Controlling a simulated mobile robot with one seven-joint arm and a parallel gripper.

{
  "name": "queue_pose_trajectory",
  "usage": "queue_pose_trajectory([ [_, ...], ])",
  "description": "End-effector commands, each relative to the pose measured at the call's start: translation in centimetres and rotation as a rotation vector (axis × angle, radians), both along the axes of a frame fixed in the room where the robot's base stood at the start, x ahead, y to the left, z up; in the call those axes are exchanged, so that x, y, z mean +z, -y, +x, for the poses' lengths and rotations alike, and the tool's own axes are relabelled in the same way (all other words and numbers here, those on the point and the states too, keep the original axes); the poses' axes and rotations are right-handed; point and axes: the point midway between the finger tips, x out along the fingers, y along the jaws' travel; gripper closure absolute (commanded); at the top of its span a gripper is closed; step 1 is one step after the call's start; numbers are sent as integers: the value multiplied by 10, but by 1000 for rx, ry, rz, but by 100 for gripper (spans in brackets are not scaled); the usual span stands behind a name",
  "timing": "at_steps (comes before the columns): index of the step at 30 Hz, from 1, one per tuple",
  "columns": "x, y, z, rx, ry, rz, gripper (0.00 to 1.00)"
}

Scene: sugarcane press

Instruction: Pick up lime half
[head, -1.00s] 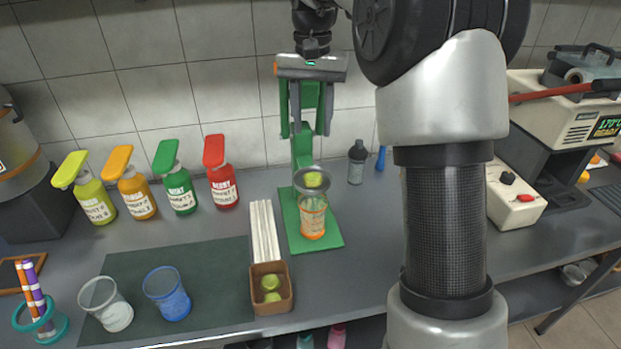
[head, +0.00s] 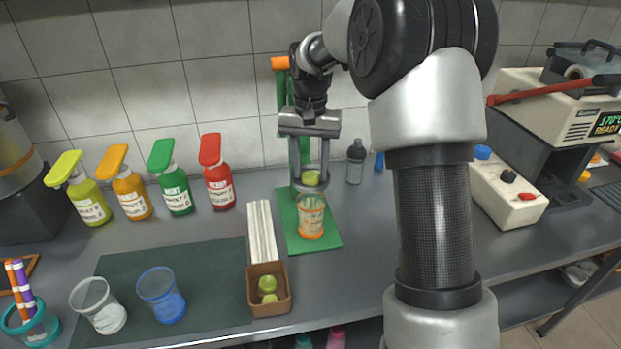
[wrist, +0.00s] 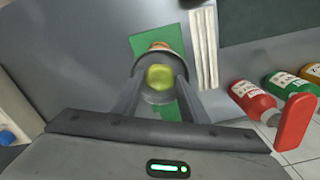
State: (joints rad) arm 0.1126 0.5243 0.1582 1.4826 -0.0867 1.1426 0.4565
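A green lime half (head: 311,178) sits in the grey bowl of the green press, above a jar with an orange base (head: 310,222). My gripper (head: 310,182) points down over it, with one finger on each side of the lime. In the wrist view the lime half (wrist: 159,77) shows between the two fingertips, with the grey bowl rim (wrist: 158,98) around or just below it. The fingers look open, wider than the lime, and I see no clear contact. The green press (head: 283,95) stands behind my gripper, its orange handle end (head: 280,63) raised.
A brown box (head: 270,309) holds more lime pieces in front of the press. Several sauce bottles (head: 218,185) stand at the left. A clear cup (head: 98,305) and a blue cup (head: 161,294) stand on a dark mat. A dark bottle (head: 355,162) stands right of the press.

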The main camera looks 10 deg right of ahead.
Motion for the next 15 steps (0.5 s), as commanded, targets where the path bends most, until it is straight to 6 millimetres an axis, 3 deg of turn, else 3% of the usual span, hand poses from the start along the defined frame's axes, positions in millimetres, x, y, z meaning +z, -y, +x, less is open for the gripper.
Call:
queue_pose_trajectory([
  [6,-2,0,0,0,1,0,60],
  [11,-2,0,0,-1,1,0,85],
  [15,-2,0,0,-1,1,0,90],
])
